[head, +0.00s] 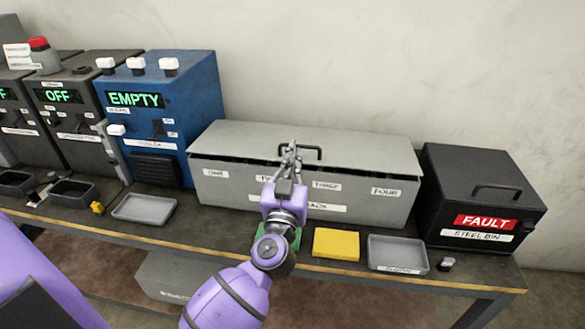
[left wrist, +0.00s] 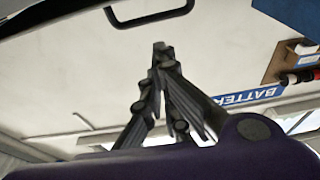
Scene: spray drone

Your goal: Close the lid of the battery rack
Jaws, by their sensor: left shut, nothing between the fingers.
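The battery rack (head: 215,191) is a long grey box on the bench, with slots labelled up to FOUR on its front. Its grey lid (head: 235,142) lies almost flat over it, with a thin dark gap under the front edge. A black handle (head: 309,152) stands on the lid; a dark handle also shows at the top of the left wrist view (left wrist: 150,18). My left gripper (head: 290,150) is shut and empty, its fingertips at the lid's front middle beside the handle. I cannot tell if they touch the lid. My right gripper is not in view.
A blue unit (head: 200,95) reading EMPTY stands left of the rack. A black FAULT bin (head: 450,165) stands close on the right. A grey tray (head: 145,208), a yellow block (head: 336,244) and another grey tray (head: 398,252) lie along the bench front.

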